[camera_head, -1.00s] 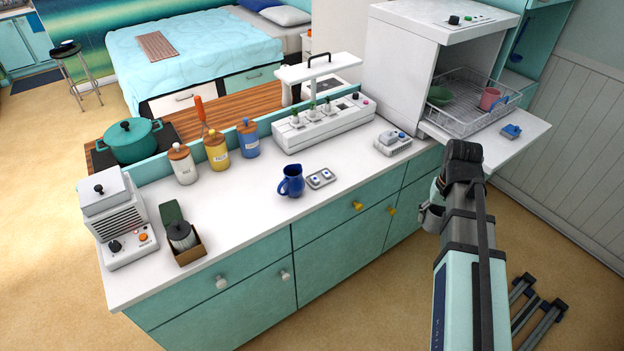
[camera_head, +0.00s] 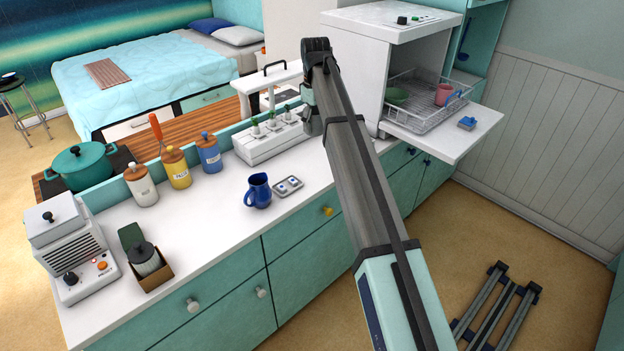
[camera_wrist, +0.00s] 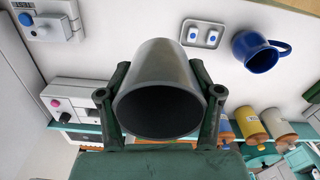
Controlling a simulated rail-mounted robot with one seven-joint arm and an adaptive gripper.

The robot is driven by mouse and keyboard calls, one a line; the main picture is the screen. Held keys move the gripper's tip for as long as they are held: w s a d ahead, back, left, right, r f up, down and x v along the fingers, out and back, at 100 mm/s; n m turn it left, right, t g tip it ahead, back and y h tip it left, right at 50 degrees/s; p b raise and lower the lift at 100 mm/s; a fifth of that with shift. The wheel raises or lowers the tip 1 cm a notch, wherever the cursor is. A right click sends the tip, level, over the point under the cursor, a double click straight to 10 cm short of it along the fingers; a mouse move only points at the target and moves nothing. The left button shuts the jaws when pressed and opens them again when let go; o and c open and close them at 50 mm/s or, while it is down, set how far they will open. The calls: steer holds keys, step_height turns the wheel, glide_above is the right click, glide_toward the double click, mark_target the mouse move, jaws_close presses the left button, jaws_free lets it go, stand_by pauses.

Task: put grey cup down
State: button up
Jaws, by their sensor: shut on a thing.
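The grey cup (camera_wrist: 160,62) is held between the two dark fingers of my gripper (camera_wrist: 160,85) in the wrist view, with its dark round opening toward the camera. In the head view, a small part of the grey cup (camera_head: 311,124) shows beside my arm, in front of the white planter unit. My gripper is largely hidden there by my own arm. The white countertop (camera_head: 225,222) lies below. Whether the cup touches it cannot be told.
A blue jug (camera_head: 258,191) and a small two-knob panel (camera_head: 288,186) stand on the counter. The white planter unit (camera_head: 262,145) is close behind the cup. The open dishwasher (camera_head: 455,135) is at right.

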mark_target(312, 175)
steer(key=shift+w+a+r+n, duration=0.45)
steer(key=shift+w+n, duration=0.15)
steer(key=shift+n, duration=0.1)
steer(key=shift+w+r+n, duration=0.1)
steer(key=shift+n, duration=0.5)
step_height(312, 175, down, 20)
steer(key=p, duration=0.4)
steer(key=o, duration=1.4)
step_height(312, 175, up, 12)
steer(key=b, duration=0.3)
